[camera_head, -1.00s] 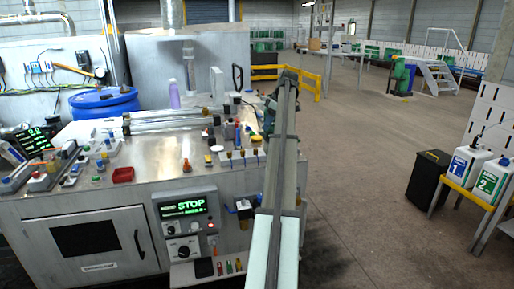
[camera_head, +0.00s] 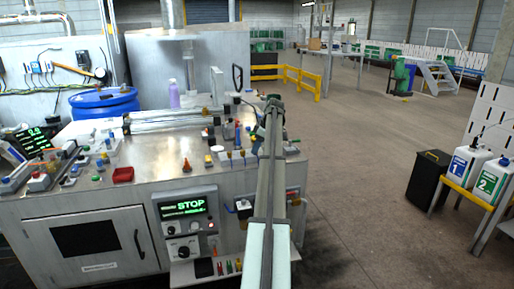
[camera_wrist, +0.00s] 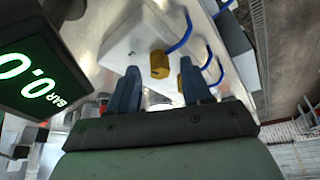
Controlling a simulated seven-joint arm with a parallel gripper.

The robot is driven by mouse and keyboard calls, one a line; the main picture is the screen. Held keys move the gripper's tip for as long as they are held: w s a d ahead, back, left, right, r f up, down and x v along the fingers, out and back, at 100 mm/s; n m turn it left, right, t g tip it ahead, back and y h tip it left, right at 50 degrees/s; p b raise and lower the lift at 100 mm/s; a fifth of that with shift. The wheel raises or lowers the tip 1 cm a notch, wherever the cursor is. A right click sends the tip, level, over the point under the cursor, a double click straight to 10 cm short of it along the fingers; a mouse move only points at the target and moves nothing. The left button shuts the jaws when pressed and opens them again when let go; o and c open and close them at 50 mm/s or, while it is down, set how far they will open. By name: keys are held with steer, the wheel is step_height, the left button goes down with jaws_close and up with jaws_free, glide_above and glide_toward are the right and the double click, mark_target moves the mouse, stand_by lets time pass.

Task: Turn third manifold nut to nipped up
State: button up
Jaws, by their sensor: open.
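The white manifold block (camera_wrist: 130,38) fills the upper middle of the wrist view. A brass nut (camera_wrist: 160,65) with a blue tube stands on it, and a second brass nut (camera_wrist: 182,82) shows partly behind the right finger. I cannot tell which nut is the third. My gripper (camera_wrist: 160,88) is open, its two blue fingers apart and pointing at the block, with nothing clearly held between them. In the head view the manifold (camera_head: 222,161) with small brass nuts (camera_head: 229,155) sits near the right front of the bench, and my arm's end hides most of the gripper.
A gauge display (camera_wrist: 38,75) reading 0.0 BAR is close on the left in the wrist view. The bench (camera_head: 150,165) carries a red tray (camera_head: 123,175) and several small fittings.

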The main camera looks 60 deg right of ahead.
steer(key=shift+c, duration=0.5)
jaws_close()
steer(key=shift+a, duration=0.1)
steer(key=shift+m+h, duration=0.3)
steer(key=shift+m, duration=0.5)
steer(key=shift+o, duration=0.5)
jaws_free()
steer(key=v, duration=1.3)
steer(key=shift+s+r, duration=0.3)
